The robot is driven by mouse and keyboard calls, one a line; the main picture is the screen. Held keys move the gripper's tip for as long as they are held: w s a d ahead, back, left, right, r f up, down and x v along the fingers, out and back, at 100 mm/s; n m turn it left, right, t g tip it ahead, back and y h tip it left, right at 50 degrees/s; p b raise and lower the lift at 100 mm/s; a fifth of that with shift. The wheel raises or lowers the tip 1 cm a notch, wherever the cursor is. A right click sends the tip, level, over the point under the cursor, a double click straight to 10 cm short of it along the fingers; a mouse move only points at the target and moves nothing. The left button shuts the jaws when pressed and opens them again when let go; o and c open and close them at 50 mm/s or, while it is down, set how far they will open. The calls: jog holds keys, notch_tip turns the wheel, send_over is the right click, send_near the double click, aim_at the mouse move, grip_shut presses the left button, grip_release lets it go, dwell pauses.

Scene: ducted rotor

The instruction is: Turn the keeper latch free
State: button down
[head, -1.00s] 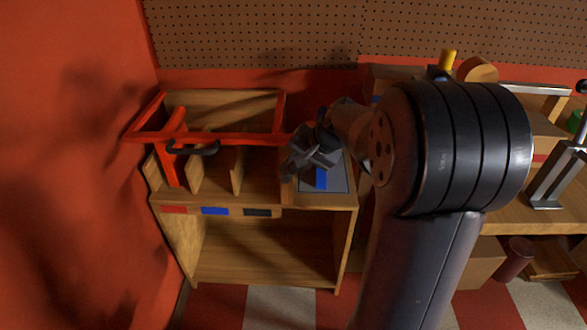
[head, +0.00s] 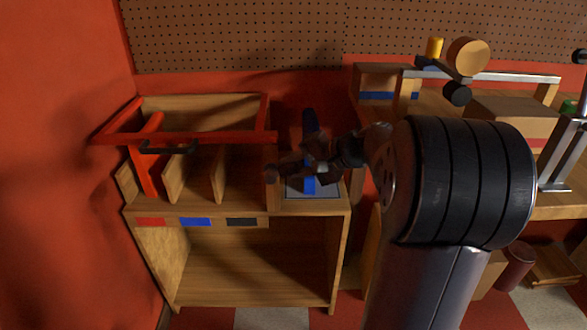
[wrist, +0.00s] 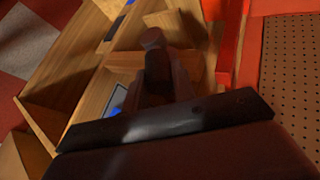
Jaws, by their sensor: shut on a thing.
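My gripper (head: 315,166) is above the grey mat at the right end of the wooden cabinet top. It is shut on a dark, round-ended piece (head: 271,173), which points left in the head view. In the wrist view the piece (wrist: 152,40) has a brown rounded end and a darker neck between my fingers (wrist: 158,85). I cannot tell for sure which part is the keeper latch. On the right bench, a metal bar (head: 510,76) carries a wooden disc (head: 468,57), a yellow peg (head: 435,48) and a black knob (head: 457,94).
A blue piece (head: 310,122) shows behind my gripper, with more blue below it on the grey mat (head: 325,187). A red frame (head: 190,136) with a black handle (head: 168,148) stands over wooden dividers at left. The cabinet (head: 245,270) is open below. A pegboard wall is behind.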

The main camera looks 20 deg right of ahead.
jog(key=c, duration=1.2)
grip_release()
jog(key=shift+o, duration=0.2)
jog(key=p+v, duration=0.2)
jog(key=v, duration=0.4)
jog(key=shift+s+d+r, duration=0.1)
jog(key=shift+d+r, duration=0.05)
jog(key=shift+r, duration=0.05)
jog(key=shift+s+d+r, duration=0.15)
jog(key=shift+s+d, duration=0.15)
jog(key=shift+s, duration=0.05)
